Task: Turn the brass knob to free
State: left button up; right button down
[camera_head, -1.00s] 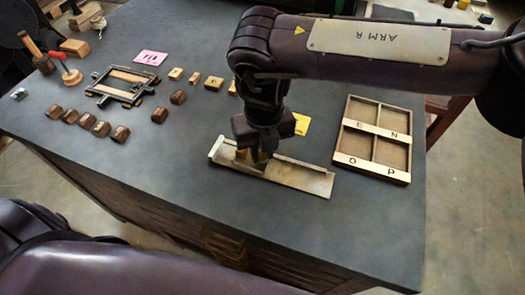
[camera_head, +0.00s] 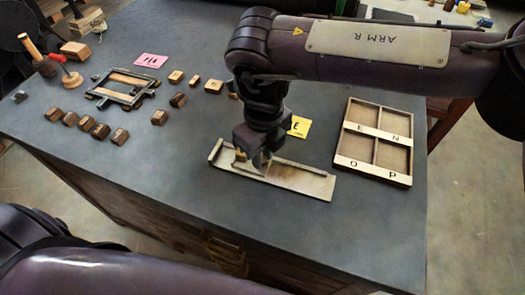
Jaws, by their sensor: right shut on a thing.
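A shallow metal composing stick (camera_head: 305,182) lies on the dark bench top, slanting down to the right. My right gripper (camera_head: 259,164) points straight down at its left half. It is shut on the brass knob there. The fingers hide most of the knob, so its exact angle cannot be told. A brass-coloured part (camera_head: 240,157) shows just left of the fingers. My left arm shows at the lower left, but its gripper is out of view.
A compartment tray (camera_head: 374,140) lettered E, N, O, P is at the right. A yellow card (camera_head: 299,127) marked E lies behind the stick. A dark frame (camera_head: 122,88), pink card (camera_head: 151,61) and several wooden blocks (camera_head: 101,131) are at the left. Bench front is clear.

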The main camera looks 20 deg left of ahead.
aim_at(263, 158)
jog(key=c, duration=1.3)
grip_release()
notch_tip(263, 158, up, 8)
jog(key=shift+f+b, duration=0.1)
jog(key=shift+b, duration=0.35)
